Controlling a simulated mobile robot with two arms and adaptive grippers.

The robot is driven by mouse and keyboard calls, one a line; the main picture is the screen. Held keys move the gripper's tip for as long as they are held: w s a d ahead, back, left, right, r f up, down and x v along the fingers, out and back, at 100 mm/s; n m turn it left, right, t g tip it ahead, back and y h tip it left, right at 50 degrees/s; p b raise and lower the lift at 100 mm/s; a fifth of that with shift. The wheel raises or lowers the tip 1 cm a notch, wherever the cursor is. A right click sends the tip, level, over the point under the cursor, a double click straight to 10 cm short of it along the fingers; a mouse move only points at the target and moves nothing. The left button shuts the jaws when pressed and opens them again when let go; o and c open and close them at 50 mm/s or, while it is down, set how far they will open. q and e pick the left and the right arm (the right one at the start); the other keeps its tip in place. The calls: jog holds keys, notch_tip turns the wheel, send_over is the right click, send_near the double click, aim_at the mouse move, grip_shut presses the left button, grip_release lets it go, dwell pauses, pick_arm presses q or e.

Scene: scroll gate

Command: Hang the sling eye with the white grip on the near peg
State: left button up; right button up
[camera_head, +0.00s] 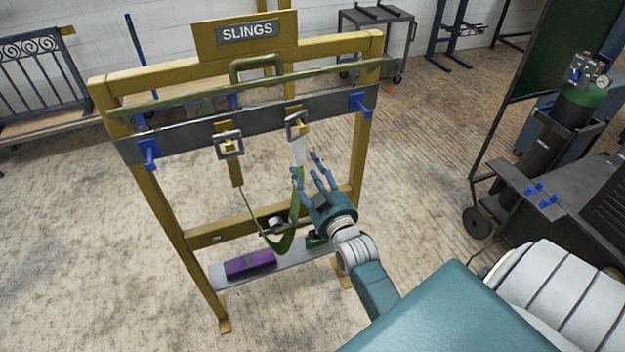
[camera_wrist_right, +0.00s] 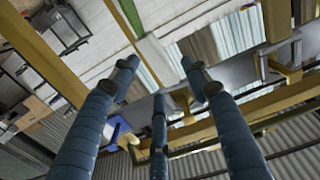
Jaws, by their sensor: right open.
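The sling (camera_head: 286,240) is a green strap hanging in a loop on the yellow rack. Its right end has a white grip (camera_head: 299,152), topped by a square metal eye (camera_head: 296,124) at a yellow peg. The other square eye (camera_head: 229,144) is at a yellow peg to the left, with a yellow grip (camera_head: 236,173) below. I cannot tell how far either eye sits over its peg. My right gripper (camera_head: 320,172) is open just below and right of the white grip. In the right wrist view, its spread fingers (camera_wrist_right: 160,85) point toward the white grip (camera_wrist_right: 151,52); contact is unclear.
The rack's grey rail (camera_head: 262,120) has blue brackets at its ends, with a green bar (camera_head: 212,93) above. A purple block (camera_head: 250,264) lies on the low shelf. A cart with a gas cylinder (camera_head: 558,135) stands to the right. Open floor lies between.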

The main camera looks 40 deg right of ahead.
aim_at(300, 154)
jog(key=shift+b+x, duration=0.4)
jog(key=shift+x, duration=0.7)
jog(key=shift+b+x, duration=0.45)
jog(key=shift+x, duration=1.6)
grip_shut()
grip_release()
